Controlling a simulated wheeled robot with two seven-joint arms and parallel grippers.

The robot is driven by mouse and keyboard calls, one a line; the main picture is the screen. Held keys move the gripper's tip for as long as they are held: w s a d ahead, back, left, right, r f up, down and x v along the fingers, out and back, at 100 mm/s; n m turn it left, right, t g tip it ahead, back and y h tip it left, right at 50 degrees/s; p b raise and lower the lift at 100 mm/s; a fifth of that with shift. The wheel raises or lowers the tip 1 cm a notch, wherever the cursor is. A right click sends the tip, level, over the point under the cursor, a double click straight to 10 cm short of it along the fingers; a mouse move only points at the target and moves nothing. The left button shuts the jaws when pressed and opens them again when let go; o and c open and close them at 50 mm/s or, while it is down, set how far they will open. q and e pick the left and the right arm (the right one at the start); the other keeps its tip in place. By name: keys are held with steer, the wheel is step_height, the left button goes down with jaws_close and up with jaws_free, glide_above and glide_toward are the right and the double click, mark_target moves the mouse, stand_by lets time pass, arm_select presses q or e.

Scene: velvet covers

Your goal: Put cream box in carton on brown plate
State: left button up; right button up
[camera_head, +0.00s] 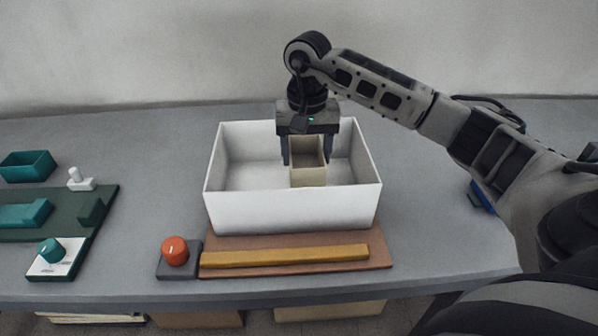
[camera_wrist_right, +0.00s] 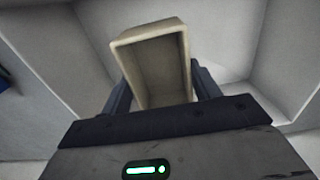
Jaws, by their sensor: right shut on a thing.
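The cream box (camera_head: 308,176) is a small open-topped box. My right gripper (camera_head: 306,150) is shut on it, with a finger on each side. The box is within the walls of the white carton (camera_head: 290,212); I cannot tell whether it touches the carton floor. In the right wrist view the cream box (camera_wrist_right: 158,62) sits between the fingers of the right gripper (camera_wrist_right: 160,92), with the carton walls (camera_wrist_right: 42,62) around it. The carton stands on the brown plate (camera_head: 382,258), whose front part shows. My left gripper is not in view.
A yellow-brown bar (camera_head: 285,257) lies along the plate's front. An orange knob (camera_head: 175,250) on a dark base stands left of it. A dark green board (camera_head: 75,222), a teal box (camera_head: 27,166) and a teal knob (camera_head: 51,250) are at the left. A blue item (camera_head: 481,197) lies at the right.

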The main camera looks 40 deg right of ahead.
step_height(320, 180, down, 5)
steer(key=shift+r, duration=0.15)
steer(key=shift+f, duration=0.2)
steer(key=shift+f, duration=0.1)
steer(key=o, duration=1)
steer(key=shift+r, duration=0.25)
steer(key=shift+w+r, duration=0.1)
steer(key=shift+r, duration=0.25)
step_height(320, 180, up, 11)
steer(key=shift+r, duration=0.1)
